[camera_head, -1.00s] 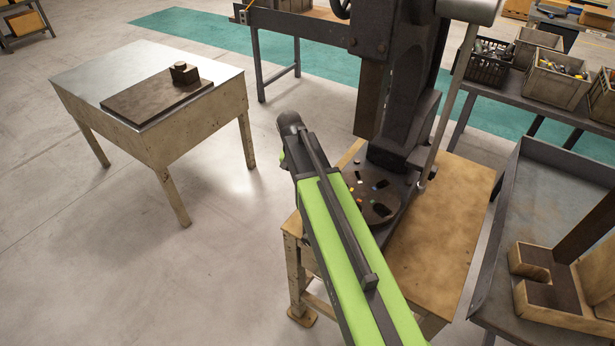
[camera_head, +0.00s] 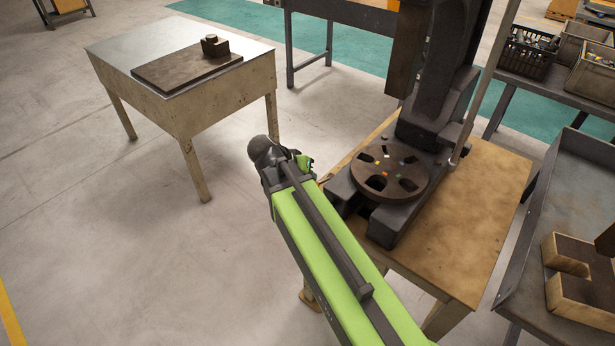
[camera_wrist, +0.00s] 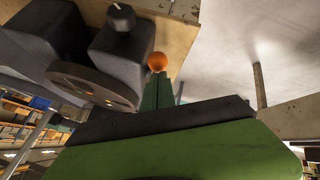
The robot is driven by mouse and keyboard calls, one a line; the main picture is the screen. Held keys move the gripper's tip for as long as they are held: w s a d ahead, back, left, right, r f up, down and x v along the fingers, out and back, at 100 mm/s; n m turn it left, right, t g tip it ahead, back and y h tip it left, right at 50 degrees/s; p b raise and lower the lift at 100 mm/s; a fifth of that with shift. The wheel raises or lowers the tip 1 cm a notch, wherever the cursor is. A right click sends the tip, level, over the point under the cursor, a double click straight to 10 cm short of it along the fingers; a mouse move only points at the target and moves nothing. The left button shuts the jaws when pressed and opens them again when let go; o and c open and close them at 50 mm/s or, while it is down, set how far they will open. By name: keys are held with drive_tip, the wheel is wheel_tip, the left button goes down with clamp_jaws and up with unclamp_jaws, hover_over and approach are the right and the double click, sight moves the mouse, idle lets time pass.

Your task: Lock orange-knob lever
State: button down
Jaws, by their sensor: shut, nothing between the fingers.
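The orange knob (camera_wrist: 157,61) shows in the wrist view, just beyond the tips of my gripper (camera_wrist: 157,79). I cannot tell whether the fingertips touch it. The lever's arm is not clearly visible there. My gripper's fingers are green, close together and empty. In the head view, my gripper (camera_head: 305,163) is partly hidden by the end of my arm, left of the press base, and the knob cannot be made out clearly. The black arbor press (camera_head: 437,95) stands on a wooden-topped bench (camera_head: 465,225). Its round slotted plate (camera_head: 390,153) also shows in the wrist view (camera_wrist: 90,88).
A metal-topped table (camera_head: 110,45) with a brown plate stands at the left. A grey tray table (camera_head: 570,190) with wooden blocks is at the right, close to the bench. Bins (camera_head: 590,75) stand behind it. The floor between the left table and the bench is clear.

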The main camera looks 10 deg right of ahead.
drive_tip(key=shift+s+a+f+b, duration=0.3)
drive_tip(key=shift+s+f+b, duration=0.1)
drive_tip(key=shift+f, duration=0.15)
wheel_tip(320, 180, up, 4)
drive_tip(key=w+p, duration=0.3)
drive_tip(key=p, duration=0.1)
drive_tip(key=s+a+r+p, duration=0.4)
drive_tip(key=a+r+p, duration=0.1)
drive_tip(key=a, duration=0.2)
drive_tip(key=shift+s+r, duration=0.15)
drive_tip(key=shift+r, duration=0.15)
drive_tip(key=s+d+f+n+g+y+b, duration=0.3)
drive_tip(key=s+d+f+n+y+b, duration=0.1)
drive_tip(key=f, duration=0.6)
drive_tip(key=s+d+n+y, duration=0.1)
drive_tip(key=s+d+y, duration=0.1)
drive_tip(key=d+y, duration=0.1)
drive_tip(key=shift+d+f+n+g+b, duration=0.3)
drive_tip(key=shift+d+f+b, duration=0.05)
drive_tip(key=shift+d, duration=0.4)
